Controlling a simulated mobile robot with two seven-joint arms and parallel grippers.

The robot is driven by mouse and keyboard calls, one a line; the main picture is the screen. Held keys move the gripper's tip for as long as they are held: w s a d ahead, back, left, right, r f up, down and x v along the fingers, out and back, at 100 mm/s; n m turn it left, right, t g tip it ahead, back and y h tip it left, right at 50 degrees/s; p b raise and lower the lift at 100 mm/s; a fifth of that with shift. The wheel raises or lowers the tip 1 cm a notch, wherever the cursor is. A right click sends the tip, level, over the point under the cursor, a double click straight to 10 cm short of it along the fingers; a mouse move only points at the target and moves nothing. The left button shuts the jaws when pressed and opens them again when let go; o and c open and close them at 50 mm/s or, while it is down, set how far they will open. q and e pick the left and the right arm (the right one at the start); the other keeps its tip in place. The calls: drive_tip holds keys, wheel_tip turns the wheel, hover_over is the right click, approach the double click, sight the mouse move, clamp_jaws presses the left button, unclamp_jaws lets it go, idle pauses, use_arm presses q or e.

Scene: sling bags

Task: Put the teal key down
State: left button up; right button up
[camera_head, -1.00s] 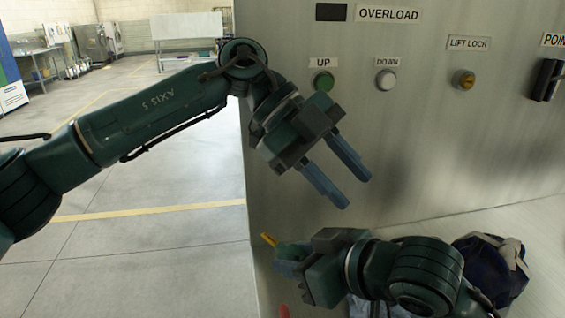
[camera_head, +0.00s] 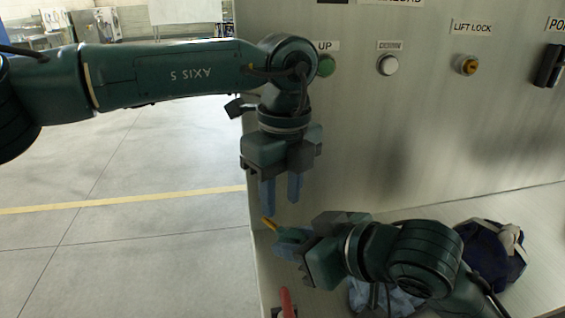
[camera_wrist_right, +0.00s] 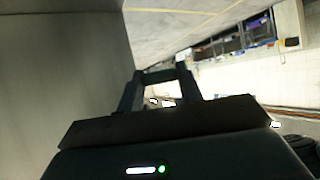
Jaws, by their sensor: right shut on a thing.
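My right gripper (camera_head: 284,245) reaches in low at the centre of the head view, its fingers pointing left. It is shut on the teal key (camera_head: 292,233), of which a teal part shows between the fingers and a yellow end (camera_head: 268,225) sticks up past the tips. The key is held above the ledge; its far side is hidden by the fingers. In the right wrist view, a dark bar spans the fingertips (camera_wrist_right: 163,76). My left gripper (camera_head: 281,196) is open and empty, fingers pointing down, just above the key.
A grey ledge (camera_head: 520,290) runs along the metal panel (camera_head: 430,150), which carries buttons and a lock knob (camera_head: 465,65). A dark blue bag (camera_head: 487,255) and a pale blue bag (camera_head: 400,301) lie on it. A red object (camera_head: 287,302) stands at the front edge. Open floor lies left.

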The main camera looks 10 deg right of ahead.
sight(281, 232)
use_arm(q)
drive_tip(key=shift+f, duration=2.25)
drive_tip(key=c, duration=0.6)
drive_tip(key=shift+d, duration=0.1)
clamp_jaws()
use_arm(e)
drive_tip(key=shift+s+a, duration=0.1)
drive_tip(key=shift+a, duration=0.05)
drive_tip(key=o, duration=1)
drive_tip(key=shift+c, duration=0.2)
drive_tip(key=shift+o, duration=0.9)
